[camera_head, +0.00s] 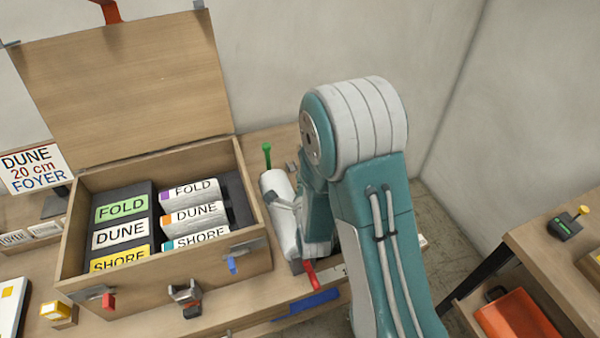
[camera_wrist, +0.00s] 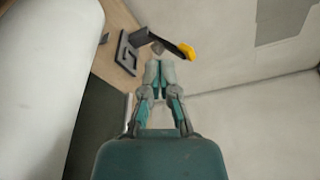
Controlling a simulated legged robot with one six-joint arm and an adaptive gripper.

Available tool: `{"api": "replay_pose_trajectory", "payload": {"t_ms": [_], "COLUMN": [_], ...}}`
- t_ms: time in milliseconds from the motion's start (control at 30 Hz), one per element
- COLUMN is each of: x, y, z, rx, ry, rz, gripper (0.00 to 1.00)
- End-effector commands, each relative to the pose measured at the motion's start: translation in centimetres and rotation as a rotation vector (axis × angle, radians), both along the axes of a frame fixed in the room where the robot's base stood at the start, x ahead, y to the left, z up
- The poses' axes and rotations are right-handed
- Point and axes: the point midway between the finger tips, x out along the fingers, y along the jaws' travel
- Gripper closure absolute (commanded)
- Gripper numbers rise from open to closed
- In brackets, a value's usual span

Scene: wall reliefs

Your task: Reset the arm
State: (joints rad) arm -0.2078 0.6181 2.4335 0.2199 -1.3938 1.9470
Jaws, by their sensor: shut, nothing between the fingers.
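My arm, teal and pale grey, stands folded in the middle of the head view. My gripper (camera_wrist: 160,68) shows in the wrist view with its two fingertips together and nothing between them. In the head view I cannot make it out behind the arm links. In the wrist view, a dark piece with a yellow end (camera_wrist: 184,50) lies just beyond the fingertips; I cannot tell whether they touch it. A dark flat bracket (camera_wrist: 126,52) is beside it on a wooden surface.
An open wooden case (camera_head: 172,293) holds blocks labelled FOLD, DUNE and SHORE, left of my arm. A sign (camera_head: 35,168) reads "DUNE 20 cm FOYER". A green-topped lever (camera_head: 267,155) and red handle (camera_head: 310,273) stand close to my arm.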

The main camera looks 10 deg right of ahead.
Motion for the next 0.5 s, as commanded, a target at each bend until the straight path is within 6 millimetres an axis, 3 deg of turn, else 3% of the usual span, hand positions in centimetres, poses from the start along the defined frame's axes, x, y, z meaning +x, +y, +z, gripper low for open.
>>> {"api": "replay_pose_trajectory", "payload": {"t_ms": [367, 500], "x": [0.0, 0.3], "y": [-0.2, -0.4], "z": [0.1, 1.1], "rx": [0.001, -0.048], "ry": [0.000, 0.027], "rz": [0.000, 0.007], "gripper": [1.00, 1.00]}}
